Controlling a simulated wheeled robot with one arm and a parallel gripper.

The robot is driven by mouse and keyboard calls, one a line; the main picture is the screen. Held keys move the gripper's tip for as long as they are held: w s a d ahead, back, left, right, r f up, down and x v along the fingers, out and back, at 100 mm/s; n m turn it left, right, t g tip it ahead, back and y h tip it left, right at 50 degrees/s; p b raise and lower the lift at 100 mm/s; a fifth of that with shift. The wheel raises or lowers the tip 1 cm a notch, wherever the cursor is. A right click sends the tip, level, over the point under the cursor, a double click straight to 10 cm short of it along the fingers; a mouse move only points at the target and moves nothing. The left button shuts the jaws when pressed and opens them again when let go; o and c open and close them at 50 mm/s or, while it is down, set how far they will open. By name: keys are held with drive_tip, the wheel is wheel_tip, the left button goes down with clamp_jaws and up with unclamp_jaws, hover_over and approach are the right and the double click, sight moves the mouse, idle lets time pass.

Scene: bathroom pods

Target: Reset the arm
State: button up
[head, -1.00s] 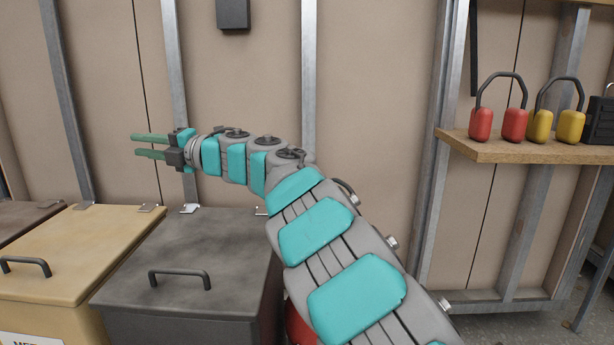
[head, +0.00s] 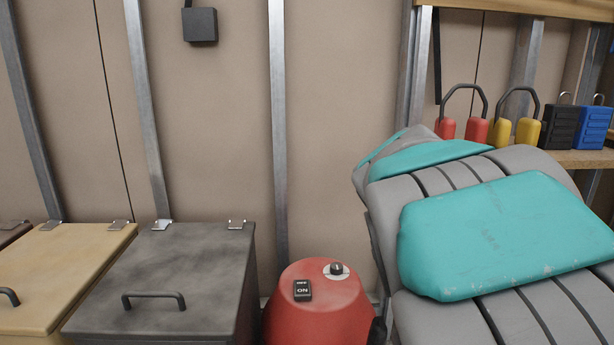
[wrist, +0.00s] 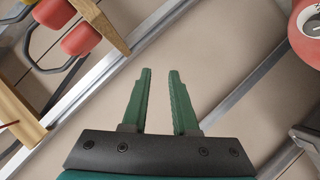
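My arm fills the right side of the head view, with teal pads on grey links. Its end is not visible there. In the wrist view my gripper (wrist: 159,100) shows two green fingers standing apart with nothing between them. It is open and empty. The beige wall (wrist: 230,60) with metal studs lies beyond the fingertips.
A dark grey lidded bin (head: 170,280) and a tan bin (head: 60,270) stand at the left. A red machine (head: 320,305) with an on/off switch stands beside my arm. A wooden shelf (head: 590,158) at the right holds red earmuffs (head: 476,131), yellow earmuffs (head: 526,131) and padlocks (head: 592,128).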

drive_tip(key=s+d+f+m+g+p, duration=0.15)
drive_tip(key=s+f+g, duration=0.25)
drive_tip(key=s+f, duration=0.4)
drive_tip(key=s+d+f+m+g+b, duration=0.1)
drive_tip(key=s+d+f+m+g, duration=0.2)
drive_tip(key=s+f, duration=0.55)
drive_tip(key=s+a+f+g+y, duration=0.1)
drive_tip(key=s+a+f+g, duration=0.1)
drive_tip(key=s, duration=0.7)
drive_tip(key=s+a+f+m+g+y+p, duration=0.1)
drive_tip(key=s+a+f+g, duration=0.2)
drive_tip(key=s, duration=0.7)
drive_tip(key=s+a+f+g+y, duration=0.2)
drive_tip(key=s+a+f+g, duration=0.1)
drive_tip(key=s, duration=0.6)
drive_tip(key=shift+s+f+p, duration=0.15)
drive_tip(key=shift+p, duration=0.2)
drive_tip(key=shift+m, duration=0.25)
